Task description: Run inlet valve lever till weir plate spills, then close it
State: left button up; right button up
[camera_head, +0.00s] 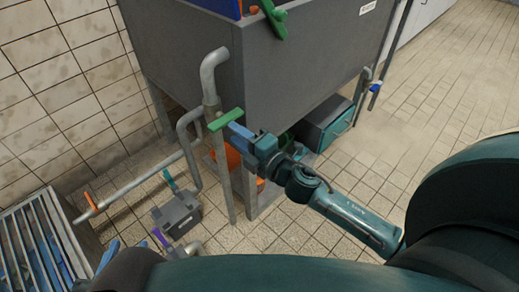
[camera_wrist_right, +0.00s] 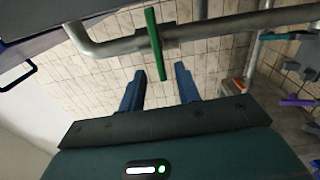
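A green lever (camera_head: 226,119) sits on the grey pipe at the near left corner of the dark grey tank (camera_head: 310,60). My right gripper (camera_head: 238,132) is beside this lever. In the right wrist view, the same lever (camera_wrist_right: 155,45) stands ahead of the right gripper (camera_wrist_right: 160,82), its lower end near the gap between the two blue fingers. The fingers are apart, with nothing clamped. Which lever is the inlet valve's is not marked legibly. The weir plate cannot be made out. My left gripper (camera_head: 108,256) shows only partly at the lower left; its fingers are unclear.
Another green handle (camera_head: 272,18) is at the tank's top. An orange lever (camera_head: 90,201) is on the low pipe; a teal lever (camera_head: 170,180) is by a grey box (camera_head: 178,214). A purple lever (camera_head: 160,237) and a slatted crate (camera_head: 62,222) are lower left. The right-hand floor is clear.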

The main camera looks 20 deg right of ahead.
jog(key=v, duration=0.8)
jog(key=shift+s, duration=0.2)
